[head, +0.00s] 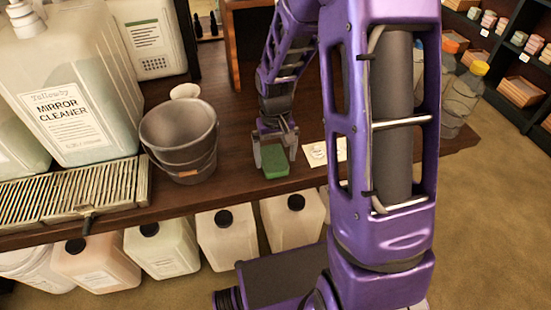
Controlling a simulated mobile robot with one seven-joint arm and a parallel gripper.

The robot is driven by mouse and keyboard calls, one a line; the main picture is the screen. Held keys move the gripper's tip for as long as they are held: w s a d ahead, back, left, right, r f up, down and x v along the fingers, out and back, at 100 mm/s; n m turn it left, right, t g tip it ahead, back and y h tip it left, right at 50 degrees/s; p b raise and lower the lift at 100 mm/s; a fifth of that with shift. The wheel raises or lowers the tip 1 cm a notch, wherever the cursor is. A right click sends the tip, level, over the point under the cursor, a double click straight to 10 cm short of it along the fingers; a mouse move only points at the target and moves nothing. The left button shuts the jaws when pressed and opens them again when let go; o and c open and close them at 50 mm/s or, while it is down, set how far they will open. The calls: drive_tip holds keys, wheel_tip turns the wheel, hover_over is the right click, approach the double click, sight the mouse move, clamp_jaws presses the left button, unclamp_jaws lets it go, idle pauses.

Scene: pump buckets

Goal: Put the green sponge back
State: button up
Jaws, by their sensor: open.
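The green sponge (275,162) lies on the dark wooden counter (235,172), right of the grey bucket. My gripper (275,150) reaches down over it from behind, with one finger at the sponge's left side and one at its right. The jaws are open. I cannot tell whether either finger touches the sponge. My purple arm hides part of the counter to the right.
The grey bucket (180,150) stands left of the sponge. A mirror cleaner jug (75,95) and a metal drip grate (75,198) are further left. A white card (316,152) lies right of the sponge. Several jugs stand below the counter.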

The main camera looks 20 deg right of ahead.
sight(275, 162)
wheel_tip(275, 162, up, 10)
drive_tip(key=p, duration=0.1)
drive_tip(key=shift+p, duration=0.35)
